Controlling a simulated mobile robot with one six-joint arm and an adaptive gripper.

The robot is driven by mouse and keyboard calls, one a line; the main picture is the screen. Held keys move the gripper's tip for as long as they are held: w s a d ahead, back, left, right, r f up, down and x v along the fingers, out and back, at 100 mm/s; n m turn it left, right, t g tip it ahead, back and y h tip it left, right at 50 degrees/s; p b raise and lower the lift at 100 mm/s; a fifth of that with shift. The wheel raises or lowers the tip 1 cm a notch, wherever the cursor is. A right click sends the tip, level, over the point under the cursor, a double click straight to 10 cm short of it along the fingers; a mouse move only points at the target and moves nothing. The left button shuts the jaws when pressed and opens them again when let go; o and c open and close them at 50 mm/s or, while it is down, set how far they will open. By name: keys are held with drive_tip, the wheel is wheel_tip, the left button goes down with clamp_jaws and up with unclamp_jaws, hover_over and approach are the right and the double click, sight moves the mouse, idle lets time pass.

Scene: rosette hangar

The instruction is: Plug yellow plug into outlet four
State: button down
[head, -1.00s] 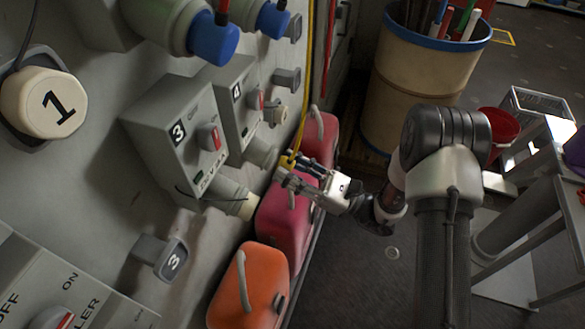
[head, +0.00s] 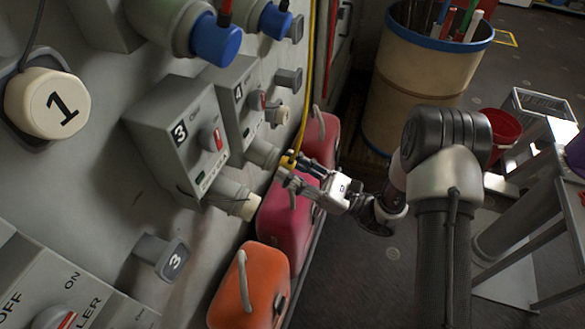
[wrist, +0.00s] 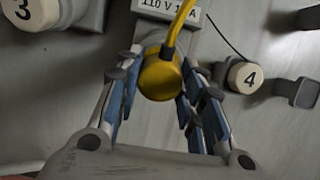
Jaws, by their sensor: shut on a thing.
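The yellow plug (wrist: 160,80) sits between the fingers of my gripper (wrist: 158,98), which is shut on it. Its yellow cable (wrist: 180,25) rises from it. In the head view, the plug (head: 287,161) is at the mouth of the outlet four socket (head: 262,153), below the grey box marked 4 (head: 238,105). My gripper (head: 290,169) reaches it from the right. In the wrist view, the plug covers most of the outlet's front, under a voltage label (wrist: 170,8). Contact or seating depth cannot be told.
Outlet three's box (head: 180,140) and pale socket end (head: 240,205) are on the wall nearby. A cap marked 4 (wrist: 247,77) is right of my fingers in the wrist view. Red (head: 285,220) and orange (head: 250,285) canisters stand below. A barrel (head: 425,65) stands behind.

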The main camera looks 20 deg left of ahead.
drive_tip(key=shift+a+r, duration=0.25)
drive_tip(key=shift+a, duration=0.25)
drive_tip(key=c, duration=1)
unclamp_jaws()
drive_tip(key=v, duration=1.2)
drive_tip(key=shift+d, duration=0.1)
